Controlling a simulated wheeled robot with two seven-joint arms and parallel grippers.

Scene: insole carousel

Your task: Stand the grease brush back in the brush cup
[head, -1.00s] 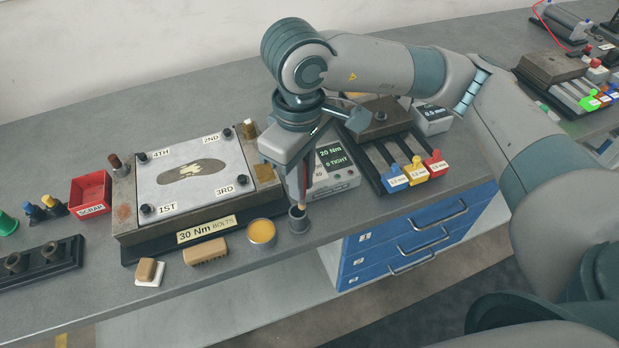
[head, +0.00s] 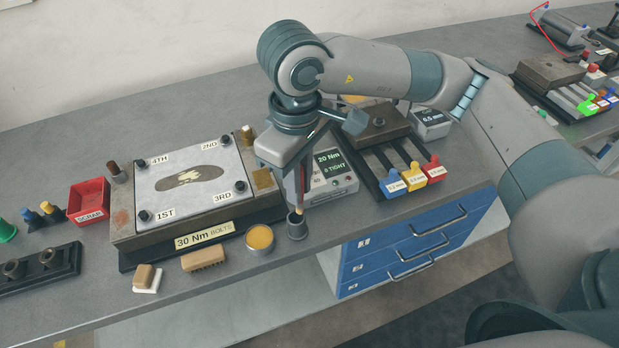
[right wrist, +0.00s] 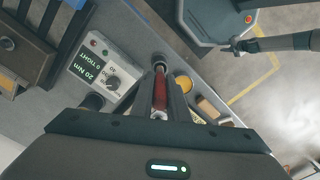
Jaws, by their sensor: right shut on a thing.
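The brush cup (head: 298,229) is a small dark cup near the bench's front edge, just right of the round yellow grease tin (head: 259,238). My right gripper (head: 299,186) points down above the cup and is shut on the grease brush (head: 298,207). The brush is upright, with its pale lower end at the cup's mouth. I cannot tell how deep it sits. In the right wrist view the brush's red handle (right wrist: 160,88) lies between the fingers, with the dark cup (right wrist: 158,58) beyond its tip.
A plate fixture (head: 190,178) with corner bolts stands left of the cup. A torque display box (head: 333,180) stands close on the right. A wooden block brush (head: 204,260) lies along the front. Blue drawers (head: 405,250) are below the bench edge.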

